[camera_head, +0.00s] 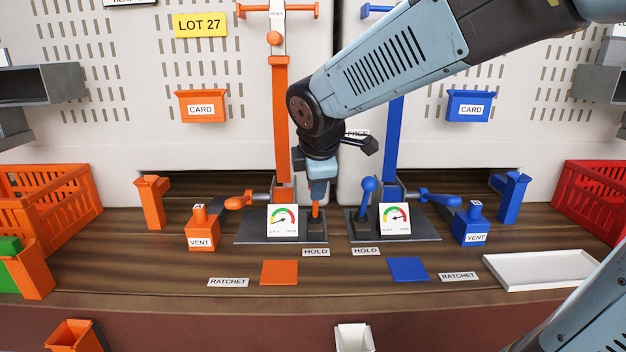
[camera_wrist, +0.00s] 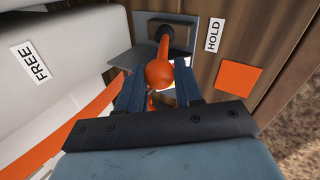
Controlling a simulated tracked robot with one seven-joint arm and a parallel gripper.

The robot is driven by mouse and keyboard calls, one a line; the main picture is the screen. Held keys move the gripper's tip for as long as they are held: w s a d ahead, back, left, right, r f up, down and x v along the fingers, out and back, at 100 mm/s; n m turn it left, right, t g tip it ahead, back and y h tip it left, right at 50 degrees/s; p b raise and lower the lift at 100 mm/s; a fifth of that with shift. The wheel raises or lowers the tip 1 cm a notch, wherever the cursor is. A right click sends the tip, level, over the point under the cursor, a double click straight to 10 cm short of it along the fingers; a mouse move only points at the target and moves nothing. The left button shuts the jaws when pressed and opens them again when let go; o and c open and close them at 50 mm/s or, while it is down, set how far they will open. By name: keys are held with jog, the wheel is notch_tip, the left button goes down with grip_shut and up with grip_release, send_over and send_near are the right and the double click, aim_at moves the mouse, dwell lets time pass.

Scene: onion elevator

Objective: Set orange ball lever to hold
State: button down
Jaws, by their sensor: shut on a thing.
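The HOLD label (camera_head: 316,252) lies in front of the base plate and also shows in the wrist view (camera_wrist: 214,35). The FREE label (camera_wrist: 34,63) is on the opposite side, on the pale wall.
A blue ball lever (camera_head: 367,190) stands close by on the right. An orange square (camera_head: 279,272) lies in front.

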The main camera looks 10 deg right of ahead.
jog(key=shift+s+f, duration=0.35)
jog(key=shift+f, duration=0.1)
jog(key=c, duration=0.7)
grip_release()
jog(key=shift+a+r, duration=0.1)
jog(key=shift+c, duration=0.2)
jog(key=shift+r, duration=0.2)
jog(key=v, duration=1.3)
jog(key=shift+r, duration=0.3)
